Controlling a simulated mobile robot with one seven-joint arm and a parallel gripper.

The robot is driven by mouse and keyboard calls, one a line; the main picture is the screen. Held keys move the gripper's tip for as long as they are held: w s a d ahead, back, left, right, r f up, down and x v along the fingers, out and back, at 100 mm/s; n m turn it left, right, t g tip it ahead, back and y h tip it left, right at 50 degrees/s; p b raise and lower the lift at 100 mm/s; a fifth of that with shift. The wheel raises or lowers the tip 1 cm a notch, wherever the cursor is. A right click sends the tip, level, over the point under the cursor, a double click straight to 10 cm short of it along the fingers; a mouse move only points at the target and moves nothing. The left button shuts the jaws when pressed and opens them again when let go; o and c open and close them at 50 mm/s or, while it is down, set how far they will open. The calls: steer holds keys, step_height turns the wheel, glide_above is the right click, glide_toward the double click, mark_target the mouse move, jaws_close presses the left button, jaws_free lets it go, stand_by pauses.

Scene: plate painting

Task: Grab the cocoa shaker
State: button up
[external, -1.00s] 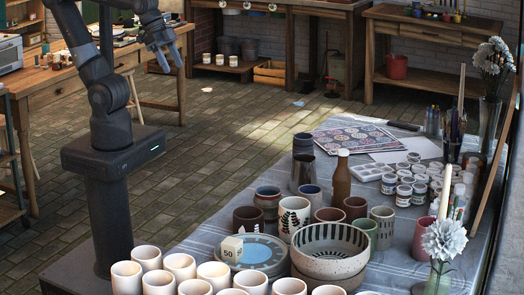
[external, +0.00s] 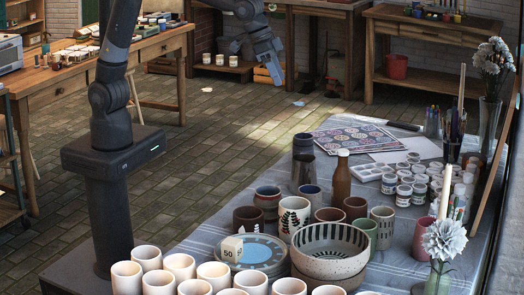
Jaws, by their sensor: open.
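No label shows which thing is the cocoa shaker. My gripper (external: 278,80) is open and empty, raised in the air, higher in the picture than these things and clear of the table. Its fingers point downward.
The cloth-covered table (external: 206,244) is crowded. Paint jars (external: 404,194) and flower vases (external: 439,277) stand at the right.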

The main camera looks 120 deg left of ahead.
steer(key=n+y, duration=0.1)
glide_toward(341, 150)
steer(key=f, duration=0.2)
steer(key=shift+g, duration=0.3)
steer(key=x, duration=0.5)
steer(key=shift+w+f, duration=0.15)
steer(key=shift+w, duration=0.05)
steer(key=shift+w+x, duration=0.2)
steer(key=shift+x, duration=1.05)
steer(key=shift+w+x, duration=0.2)
steer(key=shift+x, duration=1.1)
steer(key=shift+c, duration=0.3)
jaws_close()
steer(key=shift+r, duration=0.25)
